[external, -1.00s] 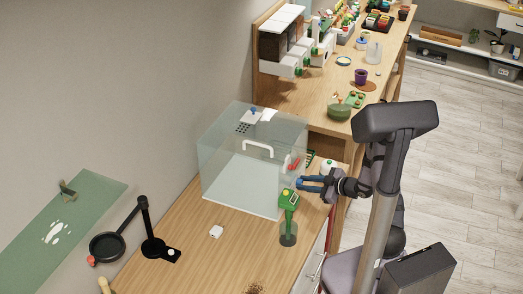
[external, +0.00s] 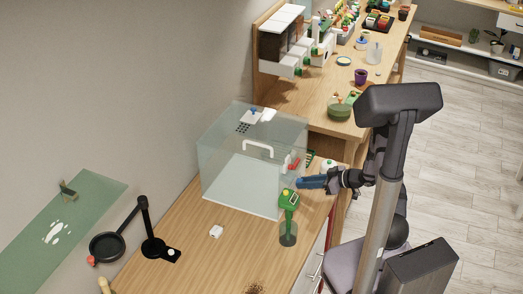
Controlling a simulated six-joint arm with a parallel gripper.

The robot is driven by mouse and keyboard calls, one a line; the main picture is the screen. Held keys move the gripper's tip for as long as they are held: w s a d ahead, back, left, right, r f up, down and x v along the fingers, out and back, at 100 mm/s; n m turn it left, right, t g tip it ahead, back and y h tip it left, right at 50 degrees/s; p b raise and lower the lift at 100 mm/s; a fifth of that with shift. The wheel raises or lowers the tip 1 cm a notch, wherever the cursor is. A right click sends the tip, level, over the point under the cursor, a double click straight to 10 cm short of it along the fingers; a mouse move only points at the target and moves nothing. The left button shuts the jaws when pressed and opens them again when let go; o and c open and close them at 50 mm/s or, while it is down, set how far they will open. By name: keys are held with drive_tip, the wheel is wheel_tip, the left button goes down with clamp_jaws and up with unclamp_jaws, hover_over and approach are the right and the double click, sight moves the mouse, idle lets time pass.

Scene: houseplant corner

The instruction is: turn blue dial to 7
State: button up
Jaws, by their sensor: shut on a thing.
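My gripper (external: 300,183) has blue fingers and is at the front right corner of a clear glass case (external: 225,170). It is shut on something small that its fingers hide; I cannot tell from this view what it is. A small blue knob-like piece (external: 253,111) is on the white panel on top of the case, apart from my gripper. I cannot tell whether it is the blue dial, and no numbers can be read. A green meter (external: 288,198) with a small screen stands just left of and below my fingertips.
Red pieces (external: 291,163) show at the case's right side. The counter's front middle is mostly clear.

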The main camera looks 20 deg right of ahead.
drive_tip(key=o, duration=1)
drive_tip(key=shift+d, duration=0.1)
drive_tip(key=shift+b+v, duration=1.15)
drive_tip(key=shift+v, duration=2.55)
